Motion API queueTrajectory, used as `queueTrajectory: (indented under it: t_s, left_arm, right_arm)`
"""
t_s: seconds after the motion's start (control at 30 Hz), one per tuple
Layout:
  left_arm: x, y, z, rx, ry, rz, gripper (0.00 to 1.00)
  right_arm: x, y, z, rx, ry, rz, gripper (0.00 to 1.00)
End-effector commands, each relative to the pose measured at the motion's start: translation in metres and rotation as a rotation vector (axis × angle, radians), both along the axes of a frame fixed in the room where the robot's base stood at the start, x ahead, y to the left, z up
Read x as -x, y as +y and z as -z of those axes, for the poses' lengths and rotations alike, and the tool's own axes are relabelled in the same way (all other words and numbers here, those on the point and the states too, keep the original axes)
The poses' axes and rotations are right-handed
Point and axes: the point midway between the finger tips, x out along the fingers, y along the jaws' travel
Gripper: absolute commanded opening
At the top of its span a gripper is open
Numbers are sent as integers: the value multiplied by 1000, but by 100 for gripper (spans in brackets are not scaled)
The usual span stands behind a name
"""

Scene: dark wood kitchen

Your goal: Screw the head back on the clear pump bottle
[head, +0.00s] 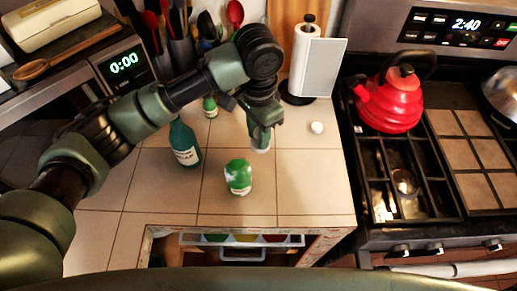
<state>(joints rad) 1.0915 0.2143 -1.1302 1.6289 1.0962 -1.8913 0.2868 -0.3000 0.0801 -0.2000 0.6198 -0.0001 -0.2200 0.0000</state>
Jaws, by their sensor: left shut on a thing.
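My left gripper (262,133) reaches down over the tiled counter and is shut on a small whitish thing (262,150). Most of that thing is hidden by the fingers, so I cannot tell if it is the pump head. A short green-and-white container (238,178) stands on the counter just below and left of the gripper in the picture, apart from it. I cannot tell from here whether it is the clear pump bottle. A dark teal bottle (185,145) with a white soap label stands upright to the left. My right gripper is not in view.
A small white round object (317,128) lies right of the gripper. A small green bottle (210,106) and a paper towel roll (304,62) stand behind. A red kettle (391,98) sits on the stove at right. The counter's front right is clear.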

Motion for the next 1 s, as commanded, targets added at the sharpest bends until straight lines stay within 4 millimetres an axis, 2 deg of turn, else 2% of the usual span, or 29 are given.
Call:
queueTrajectory:
  t_s: [0.03, 0.23, 0.4, 0.6, 1.0]
  left_arm:
    - [-1, -1, -16, 3, -6, 1, 0]
    - [-2, 0, -72, -2, -7, 0, 0]
    - [-1, 0, -99, -2, -4, -1, 0]
    - [0, 0, -111, -1, 1, -1, 0]
    - [0, 0, -111, 0, 1, -1, 0]
  right_arm:
    - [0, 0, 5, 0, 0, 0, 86]
    - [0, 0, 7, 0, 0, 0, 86]
    - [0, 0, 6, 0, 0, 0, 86]
    - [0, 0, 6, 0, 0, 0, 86]
    - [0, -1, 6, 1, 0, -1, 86]
